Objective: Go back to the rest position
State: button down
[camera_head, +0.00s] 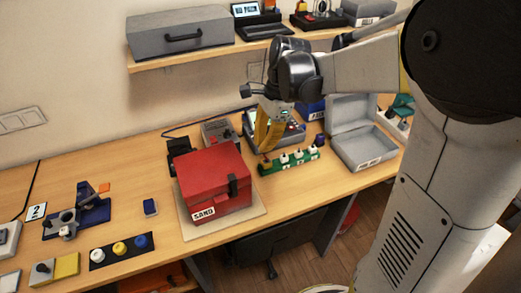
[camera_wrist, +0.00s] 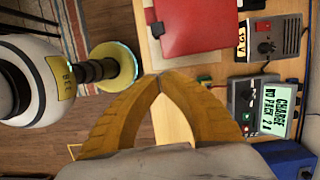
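My gripper (camera_head: 266,134) hangs over the back of the workbench, with its yellow fingers pointing down just behind the left end of a green strip (camera_head: 290,160) with several white-topped pieces. In the wrist view the two curved fingers of my gripper (camera_wrist: 159,76) meet at their tips, and no object shows between them. I cannot tell whether the fingers touch anything below.
A closed red box (camera_head: 212,178) labelled SAND stands on a board left of the gripper. An open grey case (camera_head: 358,150) lies to the right. A charger with a lit display (camera_wrist: 280,105) is close by. A shelf (camera_head: 200,53) with a grey case runs above.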

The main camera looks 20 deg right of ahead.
dwell(0.4)
jog(key=s+a+f+n+t+h+b, duration=0.2)
jog(key=s+f+n+t+b, duration=0.5)
jog(key=s+n+b, duration=0.6)
jog(key=shift+f+n+h, duration=0.4)
jog(key=shift+f+n, duration=0.3)
jog(key=shift+n, duration=1.5)
